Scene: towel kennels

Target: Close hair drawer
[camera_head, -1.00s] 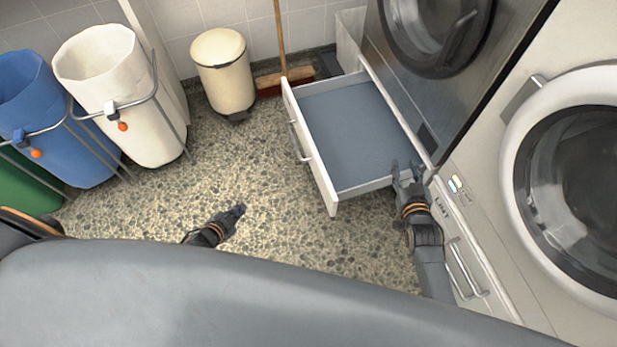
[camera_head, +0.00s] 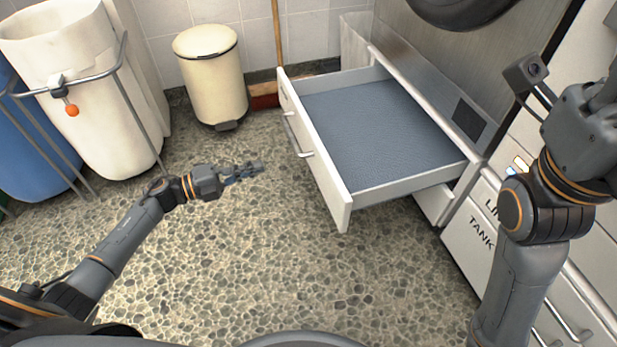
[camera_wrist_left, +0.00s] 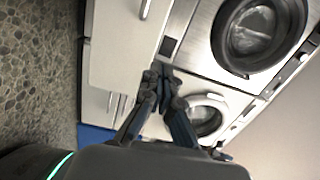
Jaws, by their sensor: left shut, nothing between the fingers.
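The drawer (camera_head: 345,196) is pulled out from the cabinet under a machine. It is white with a blue-grey bottom and looks empty. Its bar handle (camera_head: 298,135) is on the front panel, which faces left. My left gripper (camera_head: 258,168) is shut and empty, over the floor a short way left of the drawer front and not touching it. In the left wrist view the same gripper (camera_wrist_left: 163,75) shows its fingers together, with a white front and its handle above. My right arm stands at the right, in front of the cabinets; its fingertips are out of the picture.
A cream pedal bin (camera_head: 212,80) and a broom (camera_head: 265,95) stand by the back wall. A white laundry bag (camera_head: 85,110) and a blue one (camera_head: 35,160) hang in a metal frame at the left. The stone floor (camera_head: 270,270) before the drawer is clear.

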